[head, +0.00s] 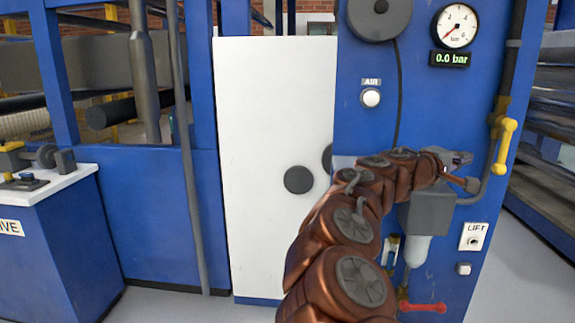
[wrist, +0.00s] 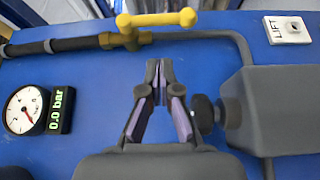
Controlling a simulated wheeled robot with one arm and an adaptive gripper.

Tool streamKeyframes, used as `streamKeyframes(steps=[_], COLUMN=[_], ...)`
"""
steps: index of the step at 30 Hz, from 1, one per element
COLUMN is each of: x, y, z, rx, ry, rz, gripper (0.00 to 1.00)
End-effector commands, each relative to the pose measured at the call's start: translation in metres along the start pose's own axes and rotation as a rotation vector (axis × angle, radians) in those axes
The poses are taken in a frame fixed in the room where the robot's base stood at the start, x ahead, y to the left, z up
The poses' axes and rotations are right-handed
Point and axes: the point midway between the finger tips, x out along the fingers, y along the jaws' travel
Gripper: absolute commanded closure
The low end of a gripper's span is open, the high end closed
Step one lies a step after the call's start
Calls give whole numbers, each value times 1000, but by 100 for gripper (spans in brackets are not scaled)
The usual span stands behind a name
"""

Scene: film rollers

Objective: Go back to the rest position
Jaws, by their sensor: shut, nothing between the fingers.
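My copper-coloured arm reaches from the bottom of the head view up to the right, in front of the blue machine panel (head: 430,100). My gripper (head: 467,157) is at its end, close to the pipe by the yellow valve handle (head: 503,145). In the wrist view my gripper (wrist: 159,82) is shut and empty, its fingertips together. The yellow valve handle (wrist: 157,19) shows just beyond the fingertips, apart from them in the picture. Whether the fingers touch the panel or pipe I cannot tell.
A gauge (head: 455,26) with a 0.0 bar display (head: 450,59) is above the gripper. A grey box (head: 430,210), a red handle (head: 422,307) and a LIFT switch (head: 474,236) are below. A white door (head: 275,120) and a blue console (head: 60,250) stand left.

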Motion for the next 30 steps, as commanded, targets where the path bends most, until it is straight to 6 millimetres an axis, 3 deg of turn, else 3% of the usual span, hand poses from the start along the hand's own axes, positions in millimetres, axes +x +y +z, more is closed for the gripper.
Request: streamKeyframes(steps=[1,3,7,12,17,23,30], x=[-3,-7,-20,-48,-88,-160,-273], y=[22,39,57,54,37,12,-4], z=[16,41,94,146,179,207,232], rx=[38,101,221,345,418,438,346], ry=[-27,-69,-162,-259,-330,-394,-427], rz=[-24,-73,-196,-393,-610,-910,-1277], gripper=[100,100,100,100,100,100,100])
